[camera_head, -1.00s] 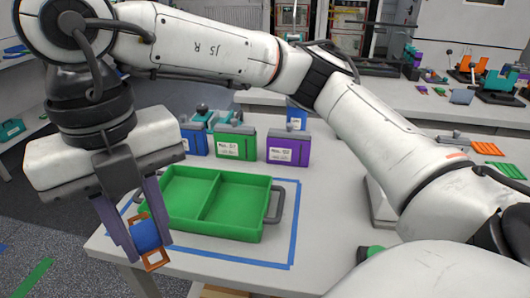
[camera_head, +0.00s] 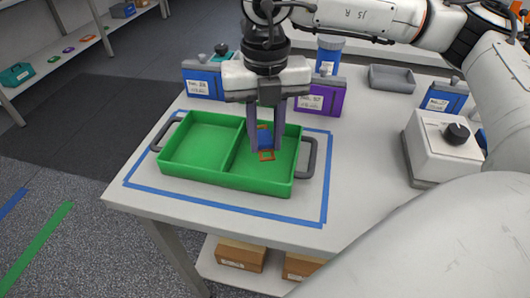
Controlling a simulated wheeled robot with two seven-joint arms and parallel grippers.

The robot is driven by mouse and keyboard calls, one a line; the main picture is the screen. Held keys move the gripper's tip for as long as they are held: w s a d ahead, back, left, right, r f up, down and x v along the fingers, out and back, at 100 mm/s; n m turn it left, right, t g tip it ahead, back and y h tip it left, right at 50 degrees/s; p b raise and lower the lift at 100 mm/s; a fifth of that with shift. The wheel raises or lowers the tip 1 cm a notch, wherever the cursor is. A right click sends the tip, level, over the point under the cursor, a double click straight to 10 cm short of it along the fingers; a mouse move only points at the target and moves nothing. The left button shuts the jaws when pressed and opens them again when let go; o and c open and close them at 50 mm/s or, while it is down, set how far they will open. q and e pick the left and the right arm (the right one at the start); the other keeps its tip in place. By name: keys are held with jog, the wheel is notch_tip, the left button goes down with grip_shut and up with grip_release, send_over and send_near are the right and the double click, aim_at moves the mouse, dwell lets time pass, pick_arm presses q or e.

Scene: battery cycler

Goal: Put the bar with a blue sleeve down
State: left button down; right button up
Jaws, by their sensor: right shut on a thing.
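My right gripper (camera_head: 266,146) points down over the right compartment of the green two-compartment tray (camera_head: 225,183). It is shut on the bar with a blue sleeve (camera_head: 265,139), which has orange ends. The lower orange end shows between and just below the fingertips. The bar appears in or just above the right compartment; I cannot tell whether it touches the tray floor. The left compartment is empty. My left gripper is not in view.
The tray has dark side handles and sits inside a blue tape outline (camera_head: 225,206) on the white table. Behind it stand a blue box (camera_head: 203,83) and a purple box (camera_head: 320,98). A white device with a black knob (camera_head: 440,145) stands at right.

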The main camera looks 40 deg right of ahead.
aim_at(265, 144)
jog(key=shift+f, duration=2.3)
jog(key=shift+f, duration=0.2)
jog(key=o, duration=1.1)
jog(key=shift+r, duration=0.1)
notch_tip(265, 144, up, 12)
jog(key=shift+r, duration=0.15)
